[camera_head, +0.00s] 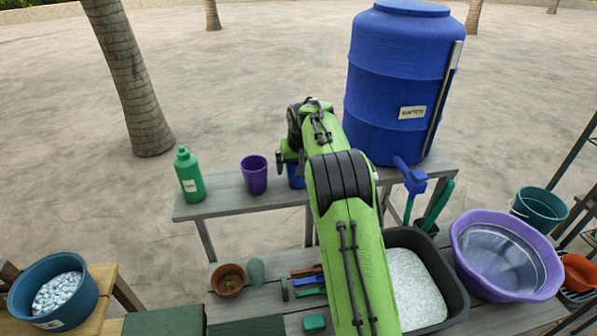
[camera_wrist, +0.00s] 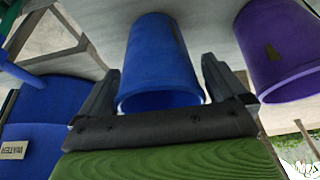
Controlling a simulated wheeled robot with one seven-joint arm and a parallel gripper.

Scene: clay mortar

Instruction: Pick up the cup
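A blue cup (camera_wrist: 160,62) stands between the two fingers of my gripper (camera_wrist: 160,70) in the wrist view, its rim close to the palm. The fingers are open on either side of it, with a small gap visible at each side. In the head view the blue cup (camera_head: 297,177) is on the upper grey shelf, mostly hidden behind my arm. A purple cup (camera_head: 254,176) stands to its left there. It also shows in the wrist view (camera_wrist: 280,50), to the right of my gripper and apart from it. My fingertips are hidden in the head view.
A green bottle (camera_head: 188,176) stands at the shelf's left end. A big blue water barrel (camera_head: 398,85) with a blue tap (camera_head: 411,176) stands at the right. Below are a black tub of white grains (camera_head: 456,290) and a purple basin (camera_head: 465,240).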

